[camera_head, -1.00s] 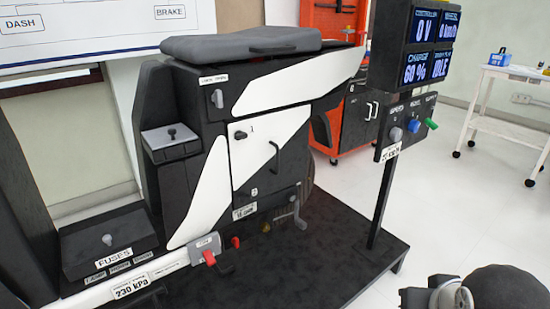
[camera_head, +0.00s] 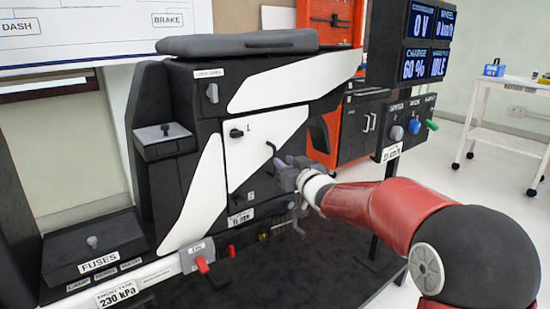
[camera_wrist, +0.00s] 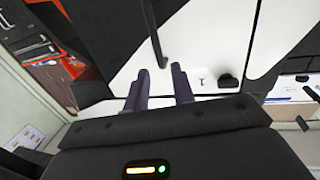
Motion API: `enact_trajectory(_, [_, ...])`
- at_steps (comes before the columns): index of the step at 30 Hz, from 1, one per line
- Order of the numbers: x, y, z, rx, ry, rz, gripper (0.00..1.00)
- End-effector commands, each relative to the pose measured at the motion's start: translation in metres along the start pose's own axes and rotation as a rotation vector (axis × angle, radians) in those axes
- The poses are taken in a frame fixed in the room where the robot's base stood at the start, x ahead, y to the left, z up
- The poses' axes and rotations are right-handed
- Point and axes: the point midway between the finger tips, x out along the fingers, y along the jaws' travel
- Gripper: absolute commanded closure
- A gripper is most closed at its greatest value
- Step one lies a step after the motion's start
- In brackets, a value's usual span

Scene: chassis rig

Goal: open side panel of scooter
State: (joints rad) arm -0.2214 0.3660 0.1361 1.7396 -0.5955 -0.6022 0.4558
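The scooter's side panel (camera_head: 240,170) is white and black and looks closed, flush with the body. It has a dark bar handle (camera_head: 270,150) on its right part and a black knob (camera_head: 236,133) beside a "1" mark at upper left. My gripper (camera_head: 283,162) is close in front of the handle from the right, partly covering its lower end. In the wrist view my two fingers (camera_wrist: 160,70) are apart with nothing held. The handle (camera_wrist: 154,35) lies just beyond the fingertips, its near end in line with the gap; contact cannot be told. The knob also shows there (camera_wrist: 228,80).
A display post with switches (camera_head: 405,125) stands right of the scooter, behind my arm. A fuse box (camera_head: 92,243) and a red lever (camera_head: 202,264) are low at left. An orange tool cabinet (camera_head: 330,140) and a white cart (camera_head: 505,90) stand behind.

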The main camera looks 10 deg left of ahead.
Motion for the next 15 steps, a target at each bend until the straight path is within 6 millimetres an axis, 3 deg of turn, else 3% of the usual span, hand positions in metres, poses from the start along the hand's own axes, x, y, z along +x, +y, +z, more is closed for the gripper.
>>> enact_trajectory(9, [0.048, -0.001, 0.000, 0.001, -0.001, -0.001, 0.75])
enact_trajectory(15, [0.069, 0.000, 0.000, 0.001, -0.001, 0.001, 0.75])
